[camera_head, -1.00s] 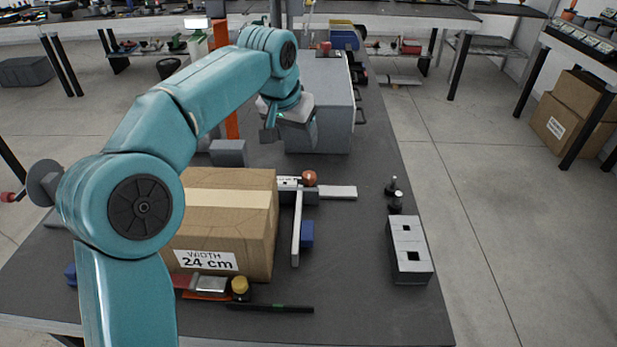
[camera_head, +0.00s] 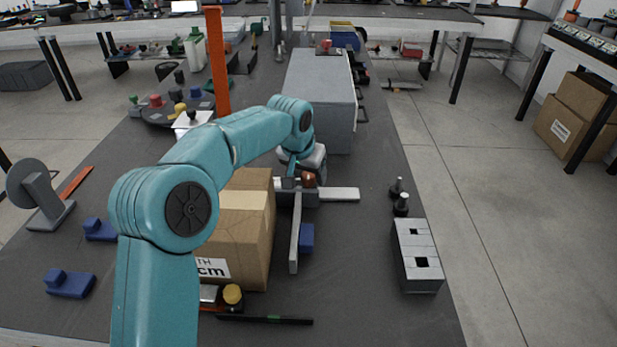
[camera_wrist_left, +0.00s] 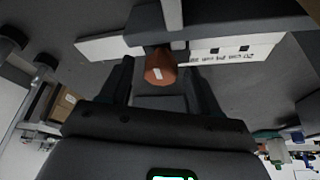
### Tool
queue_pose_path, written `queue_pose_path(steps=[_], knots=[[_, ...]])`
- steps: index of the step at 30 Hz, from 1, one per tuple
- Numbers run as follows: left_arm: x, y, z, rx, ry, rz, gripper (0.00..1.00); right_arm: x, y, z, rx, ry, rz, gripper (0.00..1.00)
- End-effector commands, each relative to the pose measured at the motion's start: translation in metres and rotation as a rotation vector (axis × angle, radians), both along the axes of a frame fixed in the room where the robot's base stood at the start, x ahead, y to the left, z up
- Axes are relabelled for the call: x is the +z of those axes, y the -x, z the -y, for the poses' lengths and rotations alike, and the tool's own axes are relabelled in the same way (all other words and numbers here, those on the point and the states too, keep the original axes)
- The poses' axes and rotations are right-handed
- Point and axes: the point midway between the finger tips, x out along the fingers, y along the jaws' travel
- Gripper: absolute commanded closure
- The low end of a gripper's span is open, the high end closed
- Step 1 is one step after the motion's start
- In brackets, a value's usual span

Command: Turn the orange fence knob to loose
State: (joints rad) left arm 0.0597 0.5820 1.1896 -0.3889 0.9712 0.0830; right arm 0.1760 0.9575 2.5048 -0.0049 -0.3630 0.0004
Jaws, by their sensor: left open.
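The orange fence knob (camera_head: 308,179) sits at the far end of the long pale fence bar (camera_head: 295,240), beside the cardboard box. In the left wrist view the knob (camera_wrist_left: 160,68) shows with a small white mark on it, between my two fingers. My left gripper (camera_head: 299,182) is at the knob in the head view, pointing down and partly covering it. In the wrist view the left gripper (camera_wrist_left: 158,78) is open, with a finger on each side of the knob and gaps visible. My right gripper is not in view.
A cardboard box (camera_head: 255,240) stands left of the fence bar. A blue block (camera_head: 307,238) touches the bar's right side. A ruler strip (camera_wrist_left: 245,50) lies by the knob. A grey cabinet (camera_head: 322,100) stands behind, and a slotted grey block (camera_head: 416,255) at right.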

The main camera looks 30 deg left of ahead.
Motion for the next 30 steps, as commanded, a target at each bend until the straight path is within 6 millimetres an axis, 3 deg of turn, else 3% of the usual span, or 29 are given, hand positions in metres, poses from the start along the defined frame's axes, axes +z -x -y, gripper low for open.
queue_pose_path(steps=[4, 12, 13, 18, 30], knots=[[-0.0103, -0.0051, -0.0013, 0.001, -0.001, 0.000, 0.38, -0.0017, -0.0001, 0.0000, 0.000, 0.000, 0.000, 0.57], [-0.0114, -0.0067, -0.0019, 0.001, -0.001, 0.001, 0.38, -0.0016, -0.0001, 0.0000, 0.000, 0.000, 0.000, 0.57], [-0.0114, -0.0067, -0.0018, 0.001, -0.001, 0.001, 0.42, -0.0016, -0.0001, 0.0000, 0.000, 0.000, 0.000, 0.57], [-0.0111, -0.0066, -0.0017, 0.001, -0.001, 0.001, 0.91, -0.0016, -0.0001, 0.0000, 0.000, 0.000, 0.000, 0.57], [-0.0104, -0.0068, -0.0011, 0.072, -0.001, 0.001, 0.91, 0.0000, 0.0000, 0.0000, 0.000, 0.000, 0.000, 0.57]])
